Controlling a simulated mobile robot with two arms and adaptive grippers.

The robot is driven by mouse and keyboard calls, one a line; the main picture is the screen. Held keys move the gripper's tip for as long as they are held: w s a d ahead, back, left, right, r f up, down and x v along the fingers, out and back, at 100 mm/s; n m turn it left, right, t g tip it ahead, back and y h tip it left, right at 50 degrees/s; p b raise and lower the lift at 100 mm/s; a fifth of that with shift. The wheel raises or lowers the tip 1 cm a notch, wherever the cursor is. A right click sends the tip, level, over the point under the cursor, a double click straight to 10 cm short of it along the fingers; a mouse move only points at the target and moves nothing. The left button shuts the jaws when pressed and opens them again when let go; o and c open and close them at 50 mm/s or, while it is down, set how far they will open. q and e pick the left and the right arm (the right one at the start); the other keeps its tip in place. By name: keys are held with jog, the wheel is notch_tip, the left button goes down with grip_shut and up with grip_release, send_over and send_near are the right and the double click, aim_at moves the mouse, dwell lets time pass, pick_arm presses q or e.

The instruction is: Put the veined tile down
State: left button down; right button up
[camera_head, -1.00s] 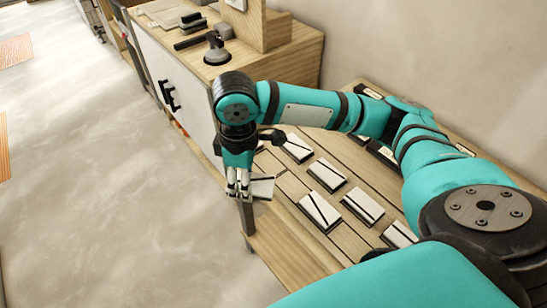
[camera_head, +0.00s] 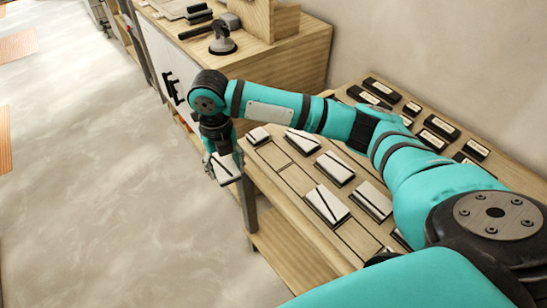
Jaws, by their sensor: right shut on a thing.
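My right gripper (camera_head: 222,167) is at the left edge of the wooden table. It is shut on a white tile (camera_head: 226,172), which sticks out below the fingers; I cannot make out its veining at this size. The tile hangs by the table's corner, over the floor side, apart from the tabletop as far as I can tell. Several white tiles with dark lines lie on the table, among them one in the middle (camera_head: 326,204) and one behind it (camera_head: 335,168). My left gripper is not in view.
The wooden table (camera_head: 290,180) has plank-like slots, some bare. Black labelled blocks (camera_head: 441,127) stand along its back right. A taller cabinet with a suction cup (camera_head: 222,42) on top stands behind. Open floor (camera_head: 90,200) lies to the left.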

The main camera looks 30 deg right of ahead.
jog(key=shift+w+f+n, duration=0.25)
jog(key=shift+n, duration=0.55)
jog(key=p, duration=0.2)
send_over(276, 158)
jog(key=shift+s+a+f, duration=0.1)
jog(key=shift+f, duration=0.65)
jog(key=shift+d, duration=0.2)
jog(key=shift+f, duration=1.8)
jog(key=shift+f, duration=0.15)
jog(key=o, duration=1.2)
notch_tip(276, 158, up, 12)
jog(key=shift+r, duration=0.2)
